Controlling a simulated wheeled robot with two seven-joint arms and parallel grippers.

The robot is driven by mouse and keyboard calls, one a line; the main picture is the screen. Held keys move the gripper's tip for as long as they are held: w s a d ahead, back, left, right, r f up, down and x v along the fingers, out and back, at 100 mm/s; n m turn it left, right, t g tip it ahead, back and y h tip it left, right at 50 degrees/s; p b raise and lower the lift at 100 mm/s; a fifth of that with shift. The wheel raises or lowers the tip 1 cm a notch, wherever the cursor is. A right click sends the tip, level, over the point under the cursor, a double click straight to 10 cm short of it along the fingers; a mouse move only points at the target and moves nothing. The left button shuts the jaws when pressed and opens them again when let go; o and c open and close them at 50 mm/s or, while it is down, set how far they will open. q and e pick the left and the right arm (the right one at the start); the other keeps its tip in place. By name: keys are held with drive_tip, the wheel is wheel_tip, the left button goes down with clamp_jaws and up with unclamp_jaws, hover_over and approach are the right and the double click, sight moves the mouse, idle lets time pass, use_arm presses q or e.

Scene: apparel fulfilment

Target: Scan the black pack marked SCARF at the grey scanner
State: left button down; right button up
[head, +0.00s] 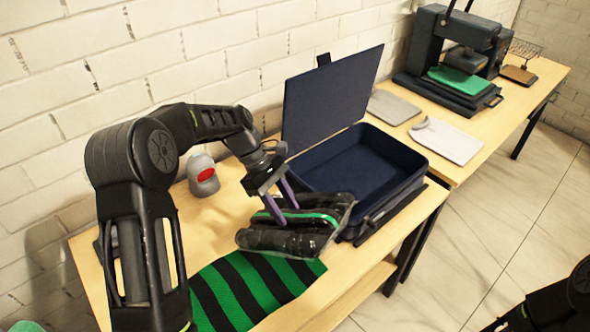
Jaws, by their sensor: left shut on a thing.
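A black pack (288,241) with a green stripe and a glossy clear wrap is at the middle of the table, just left of the open blue case. No SCARF lettering can be read on it from here. My left gripper (283,206) comes down from above with its two purple fingers and is shut on the pack; whether the pack touches the table is hard to tell. The grey scanner (203,176), with a round red window, stands at the back left of the table near the wall. My right arm shows only at the bottom right corner, its gripper out of view.
An open dark blue case (405,160) with a raised lid (332,98) fills the table's right end. A green and black striped cloth (243,289) lies in front. A heat press (456,60) and pale flat items (447,141) stand on a second table.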

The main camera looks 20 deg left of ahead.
sight(256, 213)
use_arm(q)
drive_tip(key=shift+w+a+r+n+t, duration=0.1)
drive_tip(key=shift+w+r+n+t, duration=0.1)
drive_tip(key=shift+w+n+t, duration=0.15)
drive_tip(key=shift+s, duration=0.25)
drive_tip(key=shift+w+a, duration=0.1)
drive_tip(key=a+f, duration=0.1)
drive_tip(key=a, duration=0.2)
drive_tip(key=a+f, duration=0.2)
drive_tip(key=a, duration=0.2)
drive_tip(key=w+a+f, duration=0.1)
drive_tip(key=a, duration=0.3)
drive_tip(key=shift+f, duration=0.35)
drive_tip(key=shift+d, duration=0.1)
drive_tip(key=s+d+r, duration=0.1)
drive_tip(key=d+r, duration=0.1)
drive_tip(key=s+d+r, duration=0.2)
drive_tip(key=d+r, duration=0.1)
drive_tip(key=s+d+r, duration=0.1)
drive_tip(key=d+r, duration=0.2)
drive_tip(key=shift+s+d, duration=0.2)
drive_tip(key=shift+d+r, duration=0.1)
drive_tip(key=shift+d, duration=0.05)
